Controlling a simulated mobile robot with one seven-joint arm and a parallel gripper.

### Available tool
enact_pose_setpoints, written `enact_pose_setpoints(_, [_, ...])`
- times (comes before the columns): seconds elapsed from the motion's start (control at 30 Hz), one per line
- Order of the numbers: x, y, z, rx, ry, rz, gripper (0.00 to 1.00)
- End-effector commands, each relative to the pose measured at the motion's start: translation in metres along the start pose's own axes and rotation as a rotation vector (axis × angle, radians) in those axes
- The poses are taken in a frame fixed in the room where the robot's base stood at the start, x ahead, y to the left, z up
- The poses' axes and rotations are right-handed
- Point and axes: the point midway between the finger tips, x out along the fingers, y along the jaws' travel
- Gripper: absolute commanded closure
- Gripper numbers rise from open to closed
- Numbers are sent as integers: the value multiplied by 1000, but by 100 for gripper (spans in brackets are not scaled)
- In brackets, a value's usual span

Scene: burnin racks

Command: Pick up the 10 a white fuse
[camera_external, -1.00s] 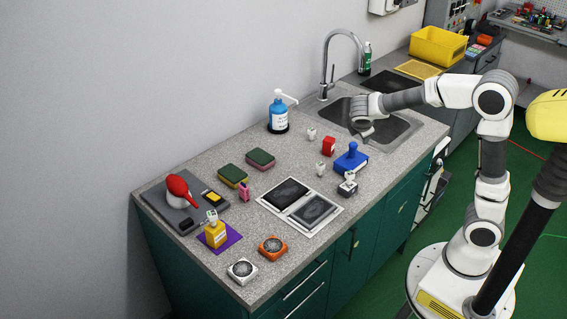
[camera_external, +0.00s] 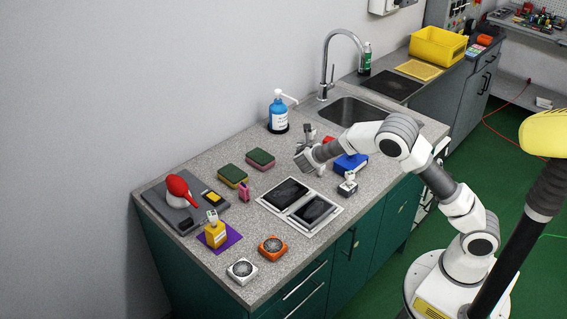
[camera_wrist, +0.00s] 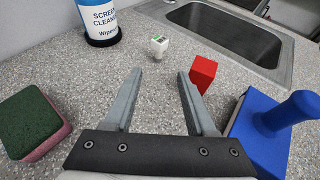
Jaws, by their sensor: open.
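A small white fuse-like piece (camera_wrist: 158,48) with a green mark on top stands on the speckled counter in the wrist view, ahead of and between my fingers. Its rating is too small to read. My gripper (camera_wrist: 160,74) is open and empty, its fingertips short of the piece. In the external view my gripper (camera_external: 312,140) is low over the middle of the counter, and the piece cannot be clearly made out there. Similar small pale pieces are in a grey-and-white holder (camera_external: 347,187) and on a yellow block (camera_external: 215,235).
A red block (camera_wrist: 202,73) stands just right of my right finger. A blue block with a knob (camera_wrist: 265,130) is farther right, a green-and-pink sponge (camera_wrist: 32,122) at left. A screen-cleaner bottle (camera_wrist: 101,20) and the sink (camera_wrist: 225,40) are behind.

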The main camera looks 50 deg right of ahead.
Motion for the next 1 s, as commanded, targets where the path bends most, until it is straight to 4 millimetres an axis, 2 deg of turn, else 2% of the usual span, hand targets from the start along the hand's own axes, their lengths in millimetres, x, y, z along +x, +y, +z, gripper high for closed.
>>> enact_pose_setpoints(0.1, [28, -1, -2, 0, 0, -3, 44])
enact_pose_setpoints(0.3, [62, 0, -1, 2, 0, -2, 44])
enact_pose_setpoints(0.57, [81, 0, -2, 1, 1, -1, 44])
enact_pose_setpoints(0.83, [119, 2, -5, 2, 2, -1, 44])
enact_pose_setpoints(1.0, [125, 2, -4, 3, 1, 1, 44])
